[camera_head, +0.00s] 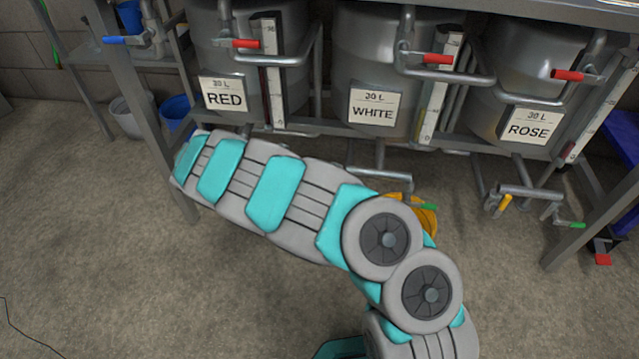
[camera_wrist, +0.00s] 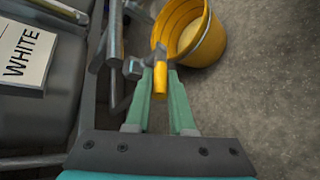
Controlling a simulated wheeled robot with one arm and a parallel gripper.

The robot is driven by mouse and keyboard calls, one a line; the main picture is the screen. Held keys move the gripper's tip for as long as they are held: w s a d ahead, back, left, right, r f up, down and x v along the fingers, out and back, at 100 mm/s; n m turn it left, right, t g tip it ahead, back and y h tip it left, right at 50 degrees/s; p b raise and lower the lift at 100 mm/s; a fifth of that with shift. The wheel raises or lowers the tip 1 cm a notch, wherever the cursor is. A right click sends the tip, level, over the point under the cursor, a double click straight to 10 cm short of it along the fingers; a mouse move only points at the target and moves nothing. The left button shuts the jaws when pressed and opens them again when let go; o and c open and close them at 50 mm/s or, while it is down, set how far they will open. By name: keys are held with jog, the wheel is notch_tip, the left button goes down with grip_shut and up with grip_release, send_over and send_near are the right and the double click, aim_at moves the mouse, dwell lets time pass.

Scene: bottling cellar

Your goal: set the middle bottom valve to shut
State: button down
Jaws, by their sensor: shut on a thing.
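The middle bottom valve is under the tank labelled WHITE (camera_head: 373,107). Its yellow lever (camera_wrist: 160,84) shows in the wrist view, hanging from a grey valve body (camera_wrist: 148,61) on the pipework. My gripper (camera_wrist: 161,78) has its two green fingers on either side of this lever, shut on it. In the head view my arm hides the gripper and the yellow lever. Whether the lever lies along or across its pipe is hard to tell.
A yellow bucket (camera_wrist: 212,40) with pale contents stands just beyond the valve; a green lever (camera_head: 426,207) shows above it. The RED tank (camera_head: 222,98) and ROSE tank (camera_head: 528,126) flank the middle one. Frame legs and pipes crowd the area. The floor in front is clear.

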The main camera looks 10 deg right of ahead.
dwell(0.3)
jog(key=c, duration=0.8)
grip_release()
jog(key=shift+p+v, duration=0.45)
jog(key=shift+v, duration=3.45)
